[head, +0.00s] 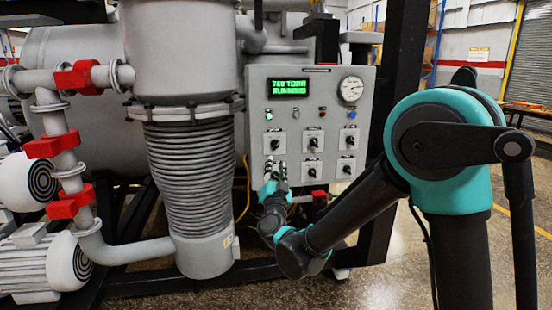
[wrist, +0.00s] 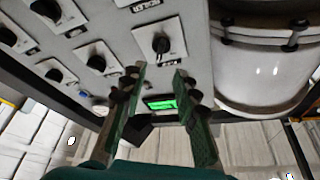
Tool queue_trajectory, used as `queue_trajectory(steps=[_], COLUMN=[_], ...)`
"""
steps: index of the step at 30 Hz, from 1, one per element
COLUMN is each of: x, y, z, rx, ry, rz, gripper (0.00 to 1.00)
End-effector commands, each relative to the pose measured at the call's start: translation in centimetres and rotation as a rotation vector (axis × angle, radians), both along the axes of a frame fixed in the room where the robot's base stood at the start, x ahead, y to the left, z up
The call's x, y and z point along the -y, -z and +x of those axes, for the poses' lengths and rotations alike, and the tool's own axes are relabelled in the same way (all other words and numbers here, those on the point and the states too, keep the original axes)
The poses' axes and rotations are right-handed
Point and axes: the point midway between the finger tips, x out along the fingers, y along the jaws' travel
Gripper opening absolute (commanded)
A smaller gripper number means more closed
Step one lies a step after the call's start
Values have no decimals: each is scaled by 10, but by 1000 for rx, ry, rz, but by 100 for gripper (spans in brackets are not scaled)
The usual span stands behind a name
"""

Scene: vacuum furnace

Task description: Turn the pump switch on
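The grey control panel (head: 315,125) holds two rows of black rotary knobs on white plates. Their labels are too small to read in the head view, so I cannot tell which is the pump switch. My gripper (head: 275,168) is in front of the panel's lower left and hides the plate behind it. The left knob of the upper row (head: 275,142) shows just above it. In the wrist view my gripper (wrist: 160,75) is open and empty. A black knob (wrist: 160,42) on a white plate lies just beyond the gap between the fingertips; I see no contact.
A green display (head: 286,87) reads 760 TORR and RUNNING. A green lamp (head: 269,115) is lit. A round gauge (head: 351,89) is at the panel's upper right. A ribbed bellows column (head: 190,170) stands close left of the panel. A dark frame post (head: 400,90) stands to its right.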

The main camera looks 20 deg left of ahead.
Motion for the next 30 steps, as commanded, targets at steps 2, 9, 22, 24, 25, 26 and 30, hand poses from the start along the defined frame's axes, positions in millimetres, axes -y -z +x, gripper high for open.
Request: queue_trajectory(steps=[2,9,22,24,25,26,30], x=[3,7,8,12,15,19,47], y=[4,8,8,6,5,3,-1], z=[-10,-22,-21,-18,-16,-14,3], rx=[0,0,0,4,6,7,6], ry=[-2,0,-1,-10,-16,-27,-100], rz=[0,1,-1,-11,-20,-31,-129], gripper=[30,30,30,30,30,30,30])
